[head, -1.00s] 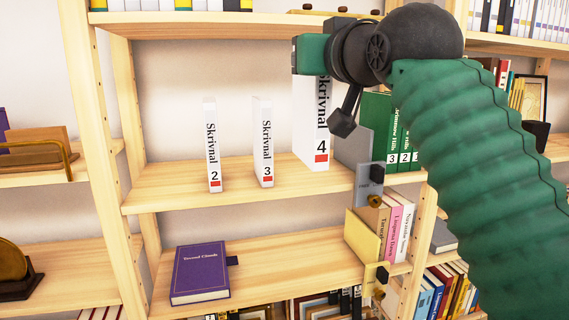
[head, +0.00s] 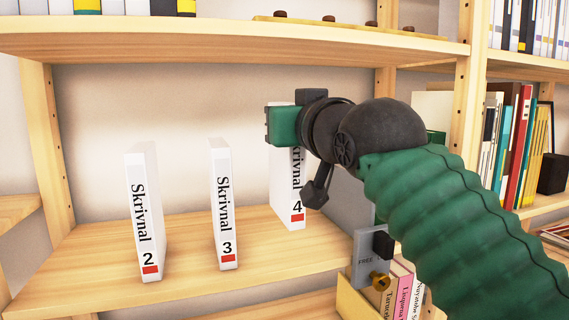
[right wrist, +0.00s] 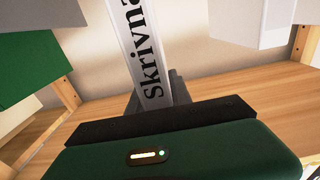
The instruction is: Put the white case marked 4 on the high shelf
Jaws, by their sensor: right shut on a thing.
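The white case marked 4 (head: 289,200) stands upright, its black title and red label facing me. My right gripper (head: 285,126) is shut on its upper part and hides its top. In the right wrist view the case (right wrist: 143,50) rises from behind the dark gripper body. Its foot is over the wooden shelf board (head: 80,260); I cannot tell whether it touches. White cases marked 2 (head: 145,215) and 3 (head: 222,205) stand upright on that board to its left. A higher shelf board (head: 200,45) runs above. My left gripper is out of view.
A board with dark knobs (head: 345,25) lies on the upper shelf. Coloured books (head: 510,145) stand at right. Bare board lies between cases 3 and 4.

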